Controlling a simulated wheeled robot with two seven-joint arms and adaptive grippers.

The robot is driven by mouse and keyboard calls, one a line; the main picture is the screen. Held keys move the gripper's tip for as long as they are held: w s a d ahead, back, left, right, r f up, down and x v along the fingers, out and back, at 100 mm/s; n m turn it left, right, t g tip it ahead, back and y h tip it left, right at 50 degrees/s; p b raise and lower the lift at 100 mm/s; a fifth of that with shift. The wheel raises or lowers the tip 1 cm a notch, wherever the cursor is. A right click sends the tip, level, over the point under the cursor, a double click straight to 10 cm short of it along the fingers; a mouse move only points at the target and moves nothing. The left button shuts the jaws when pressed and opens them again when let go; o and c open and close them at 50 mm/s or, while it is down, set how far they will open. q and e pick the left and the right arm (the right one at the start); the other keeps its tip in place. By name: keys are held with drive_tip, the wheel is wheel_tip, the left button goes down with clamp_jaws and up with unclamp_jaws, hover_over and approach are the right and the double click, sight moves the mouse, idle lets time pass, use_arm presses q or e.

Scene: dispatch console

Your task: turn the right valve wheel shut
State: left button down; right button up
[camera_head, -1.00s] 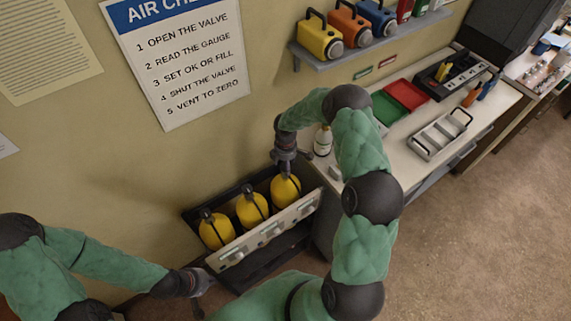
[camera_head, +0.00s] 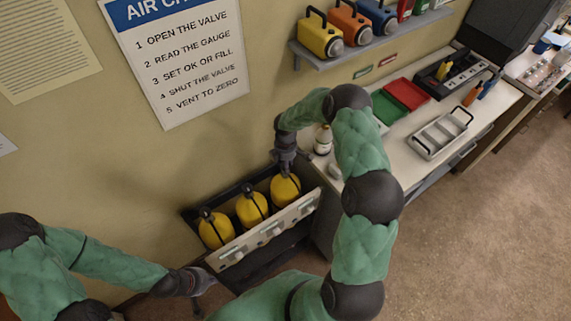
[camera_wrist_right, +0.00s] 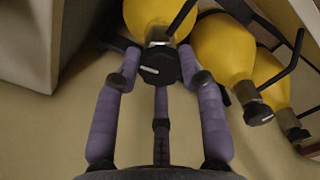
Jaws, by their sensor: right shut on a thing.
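The right valve wheel (camera_wrist_right: 160,67) is a black knob with a white mark, on the neck of the rightmost yellow cylinder (camera_head: 285,188). My right gripper (camera_head: 286,172) is at the top of that cylinder. In the right wrist view, the fingers of my right gripper (camera_wrist_right: 161,72) are shut on the wheel from both sides. The head view hides the wheel behind the gripper. My left gripper (camera_head: 205,287) is low at the left, apart from the cylinder rack, with its fingers seeming spread and empty.
Two more yellow cylinders (camera_head: 251,208) (camera_head: 215,230) with black valve wheels stand beside it in the rack (camera_head: 272,232). A white bottle (camera_head: 323,141) stands on the counter (camera_head: 395,150) just right of the gripper. The wall is close behind the rack.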

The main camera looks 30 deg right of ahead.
drive_tip(key=m+b, duration=0.1)
drive_tip(key=m, duration=0.1)
drive_tip(key=m+b, duration=0.1)
drive_tip(key=b, duration=0.1)
drive_tip(key=shift+f+m+b, duration=0.2)
drive_tip(key=shift+m+b, duration=0.1)
drive_tip(key=shift+m, duration=0.1)
drive_tip(key=m+b, duration=0.4)
drive_tip(key=m, duration=0.1)
drive_tip(key=m+b, duration=0.3)
drive_tip(key=m, duration=0.2)
drive_tip(key=shift+r+m, duration=0.1)
drive_tip(key=shift+m, duration=0.3)
drive_tip(key=m+b, duration=0.2)
drive_tip(key=m, duration=0.2)
drive_tip(key=shift+r+m, duration=0.1)
drive_tip(key=shift+m, duration=0.3)
drive_tip(key=o, duration=1.1)
drive_tip(key=shift+o, duration=0.2)
